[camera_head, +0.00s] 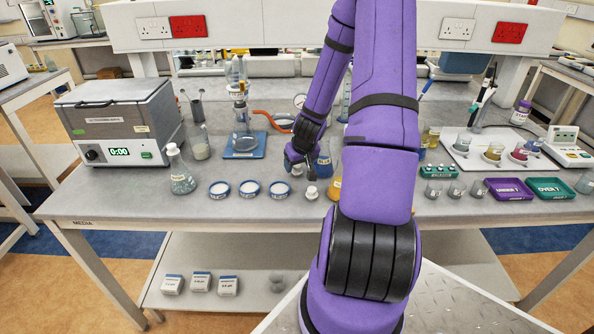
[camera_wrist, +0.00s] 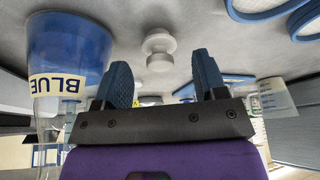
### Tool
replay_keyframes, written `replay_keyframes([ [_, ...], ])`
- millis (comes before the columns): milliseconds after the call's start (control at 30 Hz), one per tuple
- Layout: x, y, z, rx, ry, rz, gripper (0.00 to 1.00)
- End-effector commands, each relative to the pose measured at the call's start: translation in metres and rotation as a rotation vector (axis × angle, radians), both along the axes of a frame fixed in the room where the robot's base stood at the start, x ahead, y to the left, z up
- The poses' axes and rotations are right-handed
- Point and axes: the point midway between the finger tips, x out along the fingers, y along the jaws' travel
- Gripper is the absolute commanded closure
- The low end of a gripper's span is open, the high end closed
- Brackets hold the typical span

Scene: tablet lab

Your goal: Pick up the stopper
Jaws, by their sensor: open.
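A small white stopper (camera_head: 312,192) stands on the bench near its front edge. In the wrist view the pale stopper (camera_wrist: 159,47) shows a wide round part and a narrower middle, just beyond the gap between the fingers. My gripper (camera_head: 301,171) is low over the bench beside it, partly hidden by my arm. In the wrist view my gripper (camera_wrist: 161,78) has its two blue fingers apart with nothing held between them. The stopper lies roughly on the line between the fingers, apart from both.
A blue flask (camera_head: 325,167) labelled BLUE stands close beside my gripper; it is large in the wrist view (camera_wrist: 66,45). An amber flask (camera_head: 335,187) stands right of the stopper. Several white dishes (camera_head: 250,188) lie to the left. A conical flask (camera_head: 181,172) stands farther left.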

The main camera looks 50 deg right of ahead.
Motion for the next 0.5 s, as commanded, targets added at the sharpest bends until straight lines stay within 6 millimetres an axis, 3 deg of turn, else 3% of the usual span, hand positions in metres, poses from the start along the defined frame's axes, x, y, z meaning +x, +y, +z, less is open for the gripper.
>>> replay_keyframes([
  [200, 0.008, -0.003, -0.021, 0.002, 0.001, -0.001, 0.35],
  [500, 0.01, -0.004, -0.026, 0.0, 0.0, 0.001, 0.35],
])
